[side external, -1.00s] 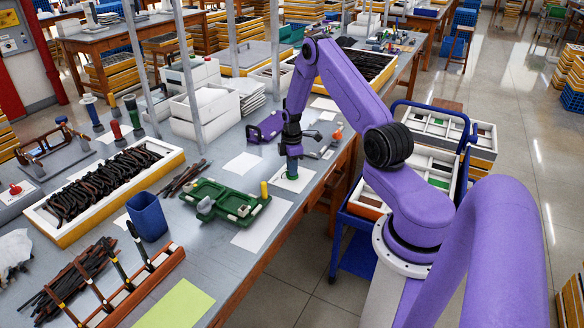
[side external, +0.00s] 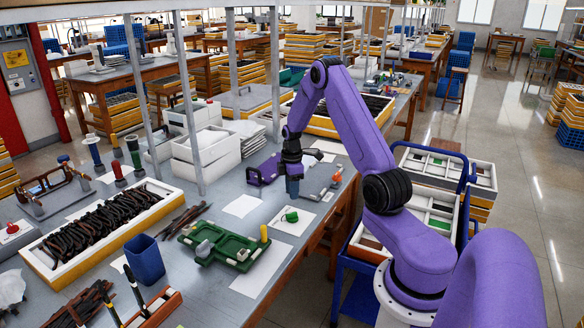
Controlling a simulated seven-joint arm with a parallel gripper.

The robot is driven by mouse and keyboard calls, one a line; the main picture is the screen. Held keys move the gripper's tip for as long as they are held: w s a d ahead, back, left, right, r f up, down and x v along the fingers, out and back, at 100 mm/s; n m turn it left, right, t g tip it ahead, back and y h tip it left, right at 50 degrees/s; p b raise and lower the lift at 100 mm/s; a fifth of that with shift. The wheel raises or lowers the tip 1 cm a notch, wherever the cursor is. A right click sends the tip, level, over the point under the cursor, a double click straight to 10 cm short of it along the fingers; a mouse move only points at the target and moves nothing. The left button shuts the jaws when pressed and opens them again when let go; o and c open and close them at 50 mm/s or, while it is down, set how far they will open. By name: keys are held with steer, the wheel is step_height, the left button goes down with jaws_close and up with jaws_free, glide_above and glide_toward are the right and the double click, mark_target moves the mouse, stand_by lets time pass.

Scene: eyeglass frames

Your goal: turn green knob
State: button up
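A small green knob-like piece (side external: 290,216) sits on a white sheet (side external: 307,222) near the right edge of the grey bench. It looks tilted, with a thin loop beside it. My gripper (side external: 293,178) points down above and behind it in the side external view, apart from it. A blue upright cylinder (side external: 292,188) shows directly below my gripper. I cannot tell whether the fingers touch or hold it. The fingers are too small and dark to judge.
A green tray (side external: 222,246) with a yellow peg (side external: 264,233) lies in front. A grey plate (side external: 318,184) with an orange knob (side external: 336,180) is to the right. A purple device (side external: 264,170) stands close to my gripper's left. A blue cup (side external: 145,258) stands front left.

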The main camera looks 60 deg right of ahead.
step_height(320, 180, up, 8)
steer(key=shift+r, duration=0.25)
steer(key=s+a+r+n, duration=0.1)
steer(key=a+r, duration=0.1)
steer(key=a, duration=0.7)
steer(key=s+a+r, duration=0.1)
steer(key=a+r, duration=0.1)
steer(key=a, duration=0.6)
steer(key=s+a+r+n, duration=0.1)
steer(key=s+a+r, duration=0.15)
steer(key=a, duration=0.65)
steer(key=s+a+r, duration=0.2)
steer(key=s+a, duration=0.6)
steer(key=s+a+n, duration=0.1)
steer(key=s, duration=1.4)
steer(key=shift+a+r, duration=0.15)
steer(key=shift+a, duration=0.2)
